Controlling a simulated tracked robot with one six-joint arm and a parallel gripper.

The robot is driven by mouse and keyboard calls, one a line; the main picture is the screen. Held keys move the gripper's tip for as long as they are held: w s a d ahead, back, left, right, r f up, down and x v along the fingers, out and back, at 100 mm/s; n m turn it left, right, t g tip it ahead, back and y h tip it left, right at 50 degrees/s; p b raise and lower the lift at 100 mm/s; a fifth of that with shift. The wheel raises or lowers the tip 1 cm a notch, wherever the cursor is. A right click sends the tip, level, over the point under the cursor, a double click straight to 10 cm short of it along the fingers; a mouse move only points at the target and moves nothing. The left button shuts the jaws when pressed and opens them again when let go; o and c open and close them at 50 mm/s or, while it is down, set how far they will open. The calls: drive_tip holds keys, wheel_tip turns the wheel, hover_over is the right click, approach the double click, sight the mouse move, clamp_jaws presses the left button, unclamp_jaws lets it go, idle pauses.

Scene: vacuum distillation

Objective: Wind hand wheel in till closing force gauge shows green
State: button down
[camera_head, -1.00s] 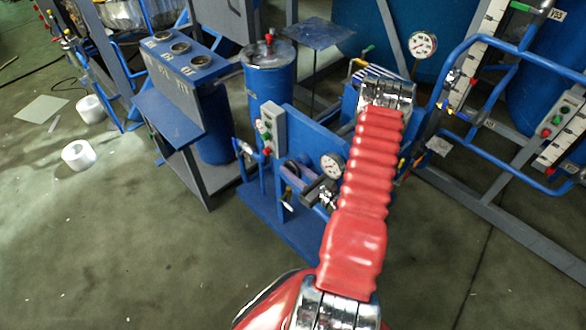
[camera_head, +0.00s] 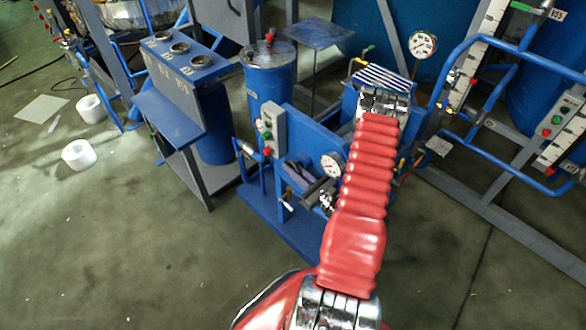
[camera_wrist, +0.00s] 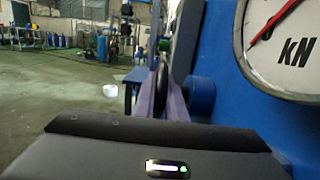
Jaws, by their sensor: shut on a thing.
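The closing force gauge (camera_head: 332,164) is a white round dial on the blue press-like unit (camera_head: 318,140). In the wrist view the gauge (camera_wrist: 285,50) is large, cropped at upper right, with a red needle and "kN" lettering; no green band shows in the visible part. My gripper (camera_head: 296,178) is low beside the gauge, with purplish fingers. In the wrist view my gripper (camera_wrist: 162,88) points ahead, its two fingers shut on a thin dark rim seen edge-on, which appears to be the hand wheel (camera_wrist: 162,82). Most of the wheel is hidden.
A control box (camera_head: 272,130) with buttons stands just left of the wheel. A blue cylinder (camera_head: 270,85) is behind it. Blue pipe railings (camera_head: 510,110) stand at right. White rolls (camera_head: 78,154) lie on the floor at left. The front floor is clear.

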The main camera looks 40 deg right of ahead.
drive_tip(key=shift+t, duration=0.6)
drive_tip(key=shift+s, duration=0.1)
drive_tip(key=c, duration=1.8)
unclamp_jaws()
drive_tip(key=v, duration=1.3)
drive_tip(key=shift+s+f, duration=0.25)
drive_tip(key=shift+s, duration=0.1)
